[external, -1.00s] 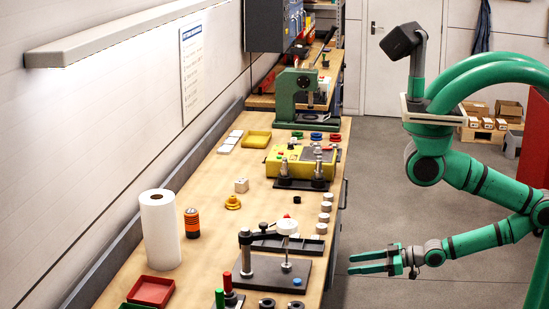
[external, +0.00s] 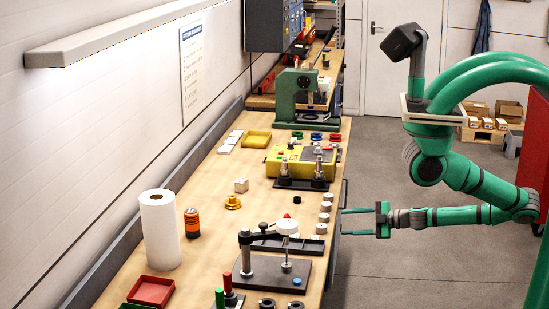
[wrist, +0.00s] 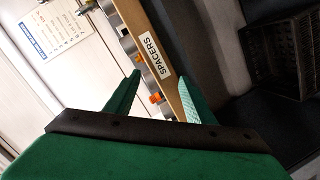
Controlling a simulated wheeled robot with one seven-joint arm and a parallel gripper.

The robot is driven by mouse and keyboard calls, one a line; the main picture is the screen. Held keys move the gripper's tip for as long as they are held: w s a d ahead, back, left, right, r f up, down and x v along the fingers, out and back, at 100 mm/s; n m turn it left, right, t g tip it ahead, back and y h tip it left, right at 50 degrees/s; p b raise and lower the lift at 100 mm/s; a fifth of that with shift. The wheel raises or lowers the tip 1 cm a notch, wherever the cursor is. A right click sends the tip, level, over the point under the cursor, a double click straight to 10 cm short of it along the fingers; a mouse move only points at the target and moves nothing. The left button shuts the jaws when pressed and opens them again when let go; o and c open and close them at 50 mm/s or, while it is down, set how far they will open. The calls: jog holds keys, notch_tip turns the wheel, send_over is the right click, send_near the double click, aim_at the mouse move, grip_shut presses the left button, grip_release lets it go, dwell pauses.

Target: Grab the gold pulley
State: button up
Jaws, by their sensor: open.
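The gold pulley (external: 233,202) is a small, stepped, yellow-gold round piece. It sits on the wooden workbench (external: 205,232), left of the bench's middle, in the external view. My gripper (external: 345,222) is open and empty beside the bench's right edge, to the right of the pulley and well apart from it. Its green fingers point left, toward the bench. In the wrist view my gripper (wrist: 160,77) shows both fingers spread. I cannot make out the pulley there.
A white block (external: 241,185), an orange-and-black cylinder (external: 192,223) and a paper roll (external: 160,230) stand near the pulley. A fixture with a post (external: 246,250) and several pale round pieces lie between it and my gripper. A SPACERS label (wrist: 156,55) shows.

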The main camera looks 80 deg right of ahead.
jog(key=s+d+r+n+g+h, duration=0.1)
jog(key=s+d+n+h, duration=0.2)
jog(key=d, duration=1)
jog(key=s+d+r+g+h, duration=0.1)
jog(key=s+d+r+h, duration=0.3)
jog(key=d, duration=0.8)
jog(key=s+d+f+n+g+h, duration=0.15)
jog(key=d+h, duration=0.35)
jog(key=d, duration=0.8)
jog(key=w+d+r+h, duration=0.2)
jog(key=d+r+h, duration=0.15)
jog(key=r, duration=0.65)
jog(key=w+a+r+t+y, duration=0.1)
jog(key=w+a+r+y, duration=0.1)
jog(key=w+a+r, duration=0.6)
jog(key=w+a+r+t+y, duration=0.1)
jog(key=w+a+r+y, duration=0.3)
jog(key=w, duration=0.7)
jog(key=m+y, duration=1.1)
jog(key=m, duration=0.3)
send_near(232, 196)
jog(key=shift+s+d+f, duration=0.15)
jog(key=shift+s+d, duration=0.05)
jog(key=shift+s, duration=0.35)
jog(key=shift+w+a+f+y, duration=0.15)
jog(key=shift+w+y, duration=0.1)
jog(key=shift+x, duration=5.2)
